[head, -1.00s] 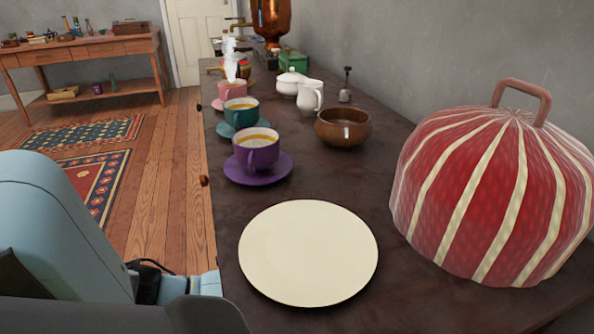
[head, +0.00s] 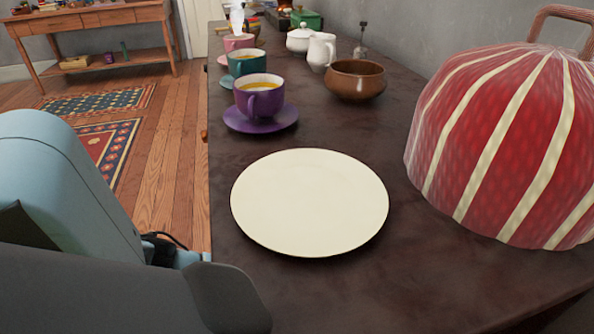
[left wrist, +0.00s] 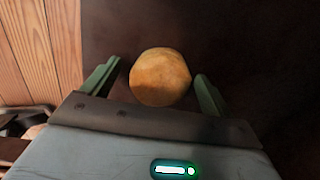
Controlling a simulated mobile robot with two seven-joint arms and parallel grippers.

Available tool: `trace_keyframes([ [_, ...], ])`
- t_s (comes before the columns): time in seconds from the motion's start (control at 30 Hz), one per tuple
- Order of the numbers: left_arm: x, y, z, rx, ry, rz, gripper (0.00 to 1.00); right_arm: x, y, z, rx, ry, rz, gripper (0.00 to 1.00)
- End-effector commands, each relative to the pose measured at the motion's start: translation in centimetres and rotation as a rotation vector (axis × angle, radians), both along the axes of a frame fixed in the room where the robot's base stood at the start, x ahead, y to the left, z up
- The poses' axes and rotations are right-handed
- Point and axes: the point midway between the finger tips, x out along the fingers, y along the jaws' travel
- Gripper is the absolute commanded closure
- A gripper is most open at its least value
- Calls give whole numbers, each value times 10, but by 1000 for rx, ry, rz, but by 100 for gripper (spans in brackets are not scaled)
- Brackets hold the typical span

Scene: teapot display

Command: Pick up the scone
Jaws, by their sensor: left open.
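The scone (left wrist: 160,77) is a round golden-brown piece in the left wrist view, on the dark table top. My left gripper (left wrist: 158,83) is open, with one green finger on each side of the scone. Small gaps show between the scone and the fingers. I cannot tell how far the fingers are above the table. In the head view the scone is hidden, and my left arm (head: 80,220) fills the lower left. My right gripper is not in view.
A cream plate (head: 310,203) lies empty on the dark table (head: 420,290). A red striped tea cosy (head: 510,150) stands at the right. Behind the plate are a purple cup (head: 259,97) on its saucer, a brown bowl (head: 355,80) and a white jug (head: 321,52).

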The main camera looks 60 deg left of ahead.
Motion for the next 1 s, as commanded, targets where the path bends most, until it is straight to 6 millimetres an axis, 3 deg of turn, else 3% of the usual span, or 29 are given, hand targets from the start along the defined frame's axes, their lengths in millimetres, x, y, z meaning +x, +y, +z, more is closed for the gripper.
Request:
trace_keyframes([
  [0.13,0,0,2,0,-1,0,15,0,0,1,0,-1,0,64],
  [0.5,0,0,2,1,-1,0,62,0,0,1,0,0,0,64],
  [0.8,0,0,4,1,-1,0,62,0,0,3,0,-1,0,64],
  [1.0,1,0,17,1,-2,0,62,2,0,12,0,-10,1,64],
])
